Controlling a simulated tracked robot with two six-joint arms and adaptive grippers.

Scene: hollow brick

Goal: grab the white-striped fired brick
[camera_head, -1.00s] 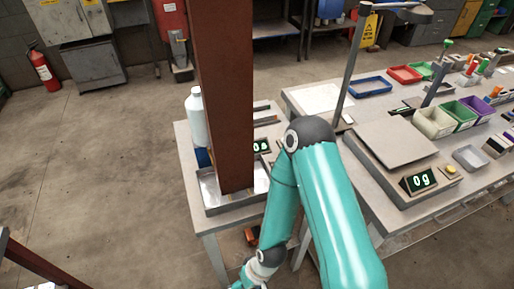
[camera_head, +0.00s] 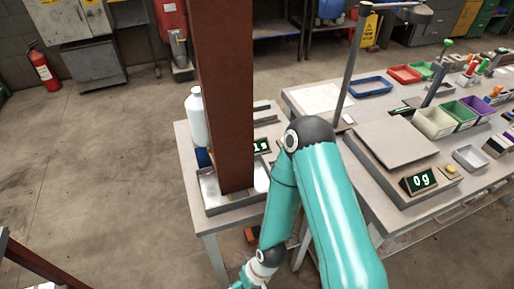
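I cannot make out the white-striped fired brick in this view. A small orange-brown piece (camera_head: 251,236) shows low beside the left table, partly hidden by my arm; I cannot tell what it is. My teal arm comes in from the bottom right, bends at a dark elbow and runs down to the bottom edge. Its wrist shows there, but its gripper is out of the picture. My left arm and gripper are not in view.
A rust-brown post (camera_head: 227,100) blocks part of the left table, which bears a metal tray (camera_head: 209,200) and a white bottle (camera_head: 195,117). The right table holds a scale (camera_head: 395,141) reading 0 g and several coloured bins. Open floor (camera_head: 100,165) lies left.

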